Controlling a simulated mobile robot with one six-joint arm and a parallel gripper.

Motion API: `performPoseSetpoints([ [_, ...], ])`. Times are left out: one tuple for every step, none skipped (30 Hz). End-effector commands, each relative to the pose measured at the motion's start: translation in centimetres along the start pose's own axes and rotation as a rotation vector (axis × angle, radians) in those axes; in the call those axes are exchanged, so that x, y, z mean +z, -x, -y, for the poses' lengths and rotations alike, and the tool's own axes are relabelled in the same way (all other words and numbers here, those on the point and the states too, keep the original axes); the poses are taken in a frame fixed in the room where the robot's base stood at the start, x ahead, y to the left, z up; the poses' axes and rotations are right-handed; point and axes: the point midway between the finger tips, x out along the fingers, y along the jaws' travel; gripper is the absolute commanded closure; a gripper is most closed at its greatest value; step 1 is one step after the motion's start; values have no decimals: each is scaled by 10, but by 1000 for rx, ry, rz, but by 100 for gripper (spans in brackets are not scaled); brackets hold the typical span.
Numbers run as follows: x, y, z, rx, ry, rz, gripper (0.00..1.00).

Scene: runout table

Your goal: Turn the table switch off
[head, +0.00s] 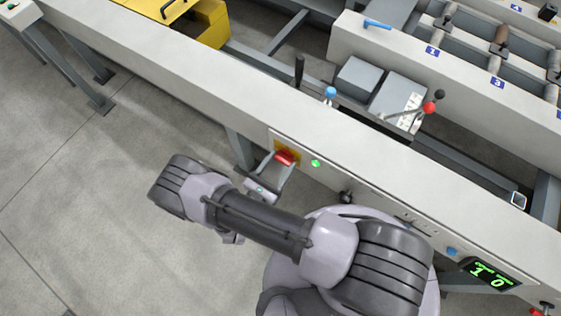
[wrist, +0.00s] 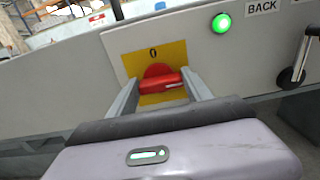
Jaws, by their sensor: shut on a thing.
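The table switch is a red rotary handle (wrist: 160,80) on a yellow plate (wrist: 177,52) marked "0" above it, set in the side of the long grey table beam. In the wrist view the handle's grip bar lies roughly level, across the line to the "0". In the head view the red handle (head: 285,157) is partly behind the fingers. My gripper (wrist: 161,84) is shut on the red handle, one finger at each end of it. It also shows in the head view (head: 284,163). A green lamp (wrist: 221,23) right of the plate is lit.
On the same beam, right of the switch, are a black lever (wrist: 299,62), a blue button (head: 451,251) and a green display (head: 491,274) reading "1 0". Levers with blue (head: 330,92) and red (head: 429,108) knobs stand behind the beam. The floor (head: 90,190) at left is clear.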

Motion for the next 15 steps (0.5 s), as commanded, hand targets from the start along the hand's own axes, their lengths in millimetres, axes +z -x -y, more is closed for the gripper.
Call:
performPoseSetpoints([
  [0,0,0,-1,2,0,82],
  [0,0,0,-1,5,0,82],
  [0,0,0,-1,10,0,82],
  [-1,0,0,-1,16,0,82],
  [-1,0,0,-1,23,0,82],
  [-1,0,0,-1,34,0,82],
  [-1,0,0,-1,46,0,82],
  [-1,0,0,-1,60,0,82],
  [-1,0,0,-1,80,0,82],
  [-2,0,0,-1,97,0,82],
  [-2,0,0,-1,117,0,82],
  [-2,0,-1,-1,146,0,82],
  [-2,0,-1,-1,169,0,82],
  [-2,0,-1,-1,194,0,82],
  [-2,0,-1,-1,229,0,82],
])
